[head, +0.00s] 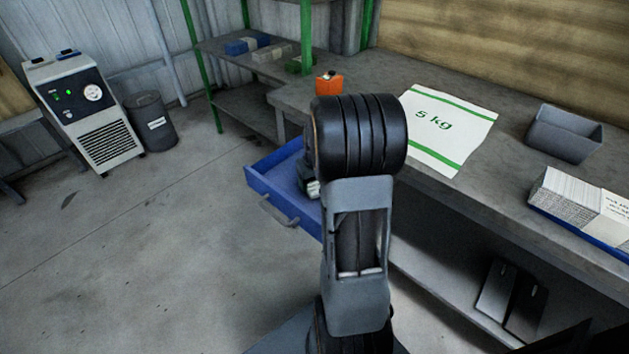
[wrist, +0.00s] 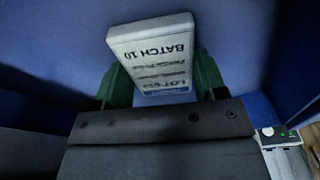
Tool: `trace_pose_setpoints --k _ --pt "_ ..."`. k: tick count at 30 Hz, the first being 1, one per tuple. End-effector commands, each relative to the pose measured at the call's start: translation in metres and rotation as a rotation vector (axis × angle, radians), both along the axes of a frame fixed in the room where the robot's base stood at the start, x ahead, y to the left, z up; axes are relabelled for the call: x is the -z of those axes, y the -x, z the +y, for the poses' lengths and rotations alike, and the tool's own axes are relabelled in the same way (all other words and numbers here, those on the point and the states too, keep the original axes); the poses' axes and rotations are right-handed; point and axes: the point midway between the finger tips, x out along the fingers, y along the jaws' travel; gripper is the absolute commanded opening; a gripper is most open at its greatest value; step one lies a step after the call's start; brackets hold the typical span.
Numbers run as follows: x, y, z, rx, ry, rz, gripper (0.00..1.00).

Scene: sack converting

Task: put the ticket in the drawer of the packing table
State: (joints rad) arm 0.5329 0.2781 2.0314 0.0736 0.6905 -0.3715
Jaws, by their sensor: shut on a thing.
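The ticket (wrist: 155,52) is a white slab printed "BATCH 10" with smaller lines of text. In the wrist view it sits between the green fingers of my gripper (wrist: 160,80), which is shut on it. The blue drawer (head: 268,193) of the packing table (head: 480,185) is pulled open, and its blue inside (wrist: 60,50) fills most of the wrist view around the ticket. In the head view my gripper (head: 308,182) is over the drawer, mostly hidden by my arm. Whether the ticket touches the drawer floor cannot be told.
The tabletop holds an orange box (head: 329,84), a "5 kg" sack (head: 440,128), a grey bin (head: 563,133) and a blue tray (head: 575,232) with a stack of printed pieces. A grey-white machine (head: 85,110) and dark bin (head: 150,122) stand at left. The floor before the drawer is clear.

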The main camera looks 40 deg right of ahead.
Motion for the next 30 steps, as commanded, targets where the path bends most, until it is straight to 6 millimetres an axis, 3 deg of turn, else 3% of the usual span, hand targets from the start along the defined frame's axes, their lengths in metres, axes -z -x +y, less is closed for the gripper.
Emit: trace_pose_setpoints --k 4,5,12,23,30 --pt "0.005 0.000 0.000 0.000 0.000 0.000 0.41" --pt "0.004 0.000 0.000 0.000 0.000 0.000 0.67" --pt "0.003 0.000 0.000 -0.001 0.000 0.000 0.90" --pt "-0.006 0.000 0.000 -0.001 0.001 -0.001 0.91" --pt "-0.050 0.006 0.001 -0.001 0.003 -0.003 0.91"
